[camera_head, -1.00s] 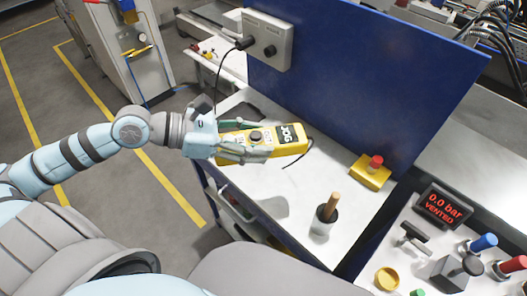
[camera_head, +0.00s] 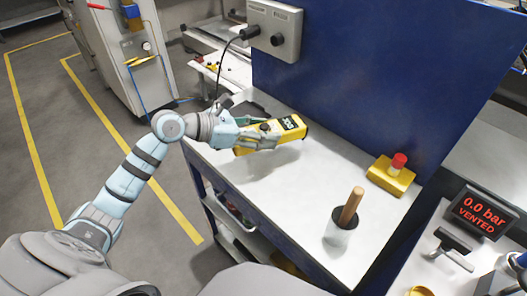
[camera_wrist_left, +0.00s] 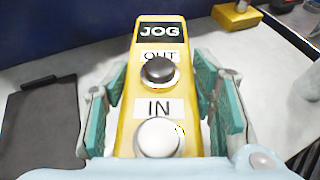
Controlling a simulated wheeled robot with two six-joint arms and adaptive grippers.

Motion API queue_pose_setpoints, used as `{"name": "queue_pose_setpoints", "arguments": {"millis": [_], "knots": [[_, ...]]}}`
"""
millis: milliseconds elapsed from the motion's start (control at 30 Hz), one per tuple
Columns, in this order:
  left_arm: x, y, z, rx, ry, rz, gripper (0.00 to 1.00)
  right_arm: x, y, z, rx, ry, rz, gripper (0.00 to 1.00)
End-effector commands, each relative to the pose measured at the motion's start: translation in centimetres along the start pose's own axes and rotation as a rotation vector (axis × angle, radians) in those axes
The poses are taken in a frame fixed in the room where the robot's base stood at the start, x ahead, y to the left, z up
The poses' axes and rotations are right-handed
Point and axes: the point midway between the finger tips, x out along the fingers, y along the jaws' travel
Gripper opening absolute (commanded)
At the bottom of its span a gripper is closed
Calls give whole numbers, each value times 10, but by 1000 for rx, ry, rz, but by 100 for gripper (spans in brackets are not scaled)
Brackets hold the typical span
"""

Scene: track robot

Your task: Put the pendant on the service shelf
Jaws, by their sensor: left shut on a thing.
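The pendant (camera_head: 291,124) is a yellow box with a black JOG label. In the left wrist view the pendant (camera_wrist_left: 160,85) shows a dark OUT button and a white IN button. My left gripper (camera_head: 262,138) is shut on the pendant and holds it above the white bench top (camera_head: 300,185); its shadow lies on the bench below. In the left wrist view the gripper's green pads (camera_wrist_left: 162,100) stand on both sides of the pendant. A shelf (camera_head: 240,235) shows low under the bench; I cannot tell whether it is the service shelf. My right gripper is not in view.
A blue panel (camera_head: 370,85) stands behind the bench, with a grey socket box (camera_head: 274,28) and a black cable. A yellow base with a red button (camera_head: 391,173) and a cup with a wooden handle (camera_head: 343,222) stand on the right. A dark flat board (camera_wrist_left: 40,125) lies left of the pendant.

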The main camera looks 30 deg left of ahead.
Motion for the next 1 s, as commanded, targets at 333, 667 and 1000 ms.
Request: {"name": "queue_pose_setpoints", "arguments": {"millis": [333,667,1000], "knots": [[22,0,-52,-1,-3,0,0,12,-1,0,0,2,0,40],[24,0,-58,2,-3,0,0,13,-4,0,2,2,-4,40],[25,0,-60,1,-1,0,71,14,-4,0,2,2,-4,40]]}}
